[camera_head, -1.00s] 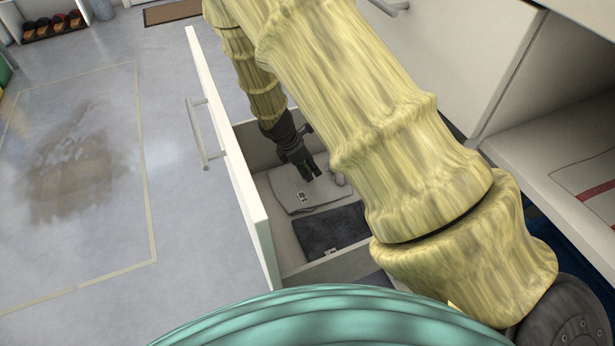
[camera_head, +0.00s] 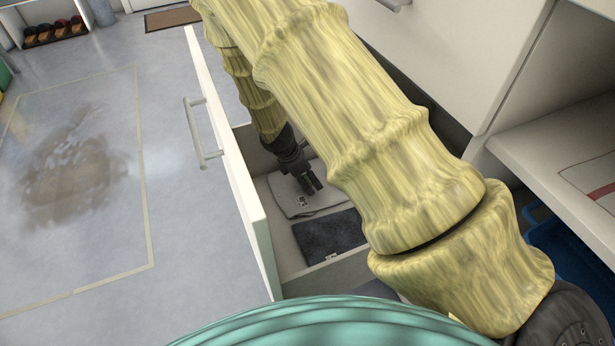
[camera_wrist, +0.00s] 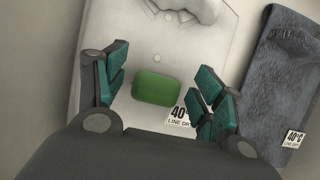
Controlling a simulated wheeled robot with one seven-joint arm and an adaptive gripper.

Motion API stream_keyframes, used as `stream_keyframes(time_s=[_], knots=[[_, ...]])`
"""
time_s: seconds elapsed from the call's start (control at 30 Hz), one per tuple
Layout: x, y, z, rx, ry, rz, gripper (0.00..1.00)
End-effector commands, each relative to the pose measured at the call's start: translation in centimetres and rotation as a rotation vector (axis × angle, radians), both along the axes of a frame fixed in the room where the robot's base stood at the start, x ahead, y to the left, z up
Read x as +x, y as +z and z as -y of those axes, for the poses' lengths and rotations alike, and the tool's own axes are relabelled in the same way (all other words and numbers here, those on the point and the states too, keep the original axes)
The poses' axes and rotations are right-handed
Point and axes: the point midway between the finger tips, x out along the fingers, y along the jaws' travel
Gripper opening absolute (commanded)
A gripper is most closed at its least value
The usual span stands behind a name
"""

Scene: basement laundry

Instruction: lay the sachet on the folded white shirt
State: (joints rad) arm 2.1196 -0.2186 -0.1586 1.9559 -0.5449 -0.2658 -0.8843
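The green sachet (camera_wrist: 156,88) shows in the wrist view over the folded white shirt (camera_wrist: 143,50), near its printed care tag; it appears to lie on the cloth. My gripper (camera_wrist: 160,90) is open, with a finger on each side of the sachet and visible gaps to both. In the head view my gripper (camera_head: 311,184) is down inside the open drawer, low over the shirt (camera_head: 290,196), which looks light grey there. The sachet is too small to make out clearly in that view.
The shirt lies in an open drawer (camera_head: 232,150). A dark grey folded cloth (camera_wrist: 275,80) with its own tag lies beside it, also seen in the head view (camera_head: 325,238). The drawer walls are close around my gripper. Floor left of the drawer is open.

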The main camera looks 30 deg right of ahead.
Motion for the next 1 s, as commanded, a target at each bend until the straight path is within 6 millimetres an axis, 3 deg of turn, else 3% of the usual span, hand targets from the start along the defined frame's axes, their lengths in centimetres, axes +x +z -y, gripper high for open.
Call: stream_keyframes(time_s=[0.33,0.8,1.0], knots=[[0.0,0.3,0.0,0.0,0.0,0.0,0.69],[0.2,7.9,-2.9,0.0,0.0,0.001,0.69],[0.2,10.3,-4.0,0.0,0.0,0.0,0.69]])
